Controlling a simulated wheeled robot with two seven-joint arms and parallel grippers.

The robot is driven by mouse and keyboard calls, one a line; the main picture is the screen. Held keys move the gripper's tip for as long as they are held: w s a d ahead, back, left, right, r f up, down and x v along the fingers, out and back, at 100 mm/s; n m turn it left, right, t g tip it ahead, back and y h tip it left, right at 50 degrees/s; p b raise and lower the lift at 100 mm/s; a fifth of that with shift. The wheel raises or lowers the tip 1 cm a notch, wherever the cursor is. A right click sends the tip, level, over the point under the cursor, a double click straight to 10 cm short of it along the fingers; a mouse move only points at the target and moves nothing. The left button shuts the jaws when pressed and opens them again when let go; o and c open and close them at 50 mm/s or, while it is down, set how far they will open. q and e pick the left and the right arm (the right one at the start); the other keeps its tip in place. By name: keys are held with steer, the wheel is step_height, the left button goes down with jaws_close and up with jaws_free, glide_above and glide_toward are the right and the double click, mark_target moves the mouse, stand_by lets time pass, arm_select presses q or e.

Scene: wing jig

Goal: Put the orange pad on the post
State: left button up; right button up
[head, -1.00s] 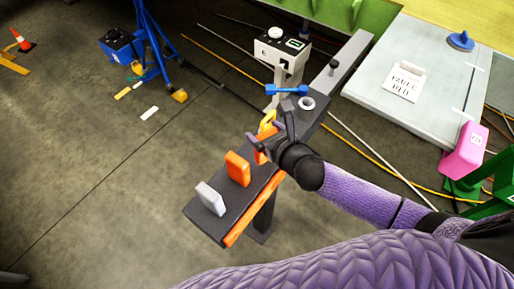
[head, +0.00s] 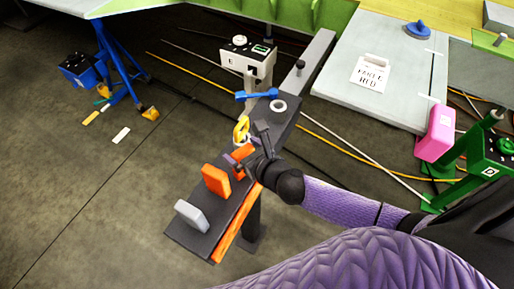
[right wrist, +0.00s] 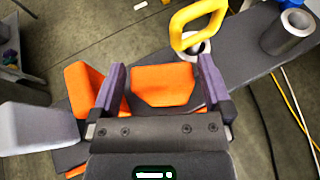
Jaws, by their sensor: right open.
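Two orange pads stand on the dark narrow bench. The nearer orange pad (head: 215,180) stands upright beside a grey pad (head: 191,215). The farther orange pad (head: 243,156) is partly hidden by my right gripper (head: 246,158). In the right wrist view, that farther orange pad (right wrist: 162,86) shows between the two open fingers of my right gripper (right wrist: 158,85), with gaps visible at its sides. The other orange pad (right wrist: 88,88) is outside the left finger. A short dark peg (head: 300,66) stands farther up the bench; I cannot tell if it is the post. My left gripper is not in view.
A white box device (head: 246,59) stands behind. A grey table (head: 385,80) is at the right, near a pink box (head: 435,134).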

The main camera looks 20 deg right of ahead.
steer(key=v, duration=1.1)
steer(key=s+d+f+m+g+h, duration=0.2)
steer(key=d+f+m, duration=0.1)
steer(key=f+m, duration=0.55)
steer(key=s+d+f+m+g+h, duration=0.2)
steer(key=s+d+f+m+g, duration=0.15)
steer(key=f+m, duration=0.5)
steer(key=s+a+f+m+g, duration=0.2)
steer(key=s+f+m, duration=0.4)
steer(key=s+m, duration=0.3)
steer(key=s+a+f+m+g, duration=0.2)
steer(key=s+f+m+g, duration=0.2)
steer(key=s+f+m, duration=0.3)
steer(key=s+m, duration=0.3)
steer(key=shift+a+f+m+p, duration=0.25)
steer(key=shift+a+m+p, duration=0.05)
steer(key=shift+a, duration=0.1)
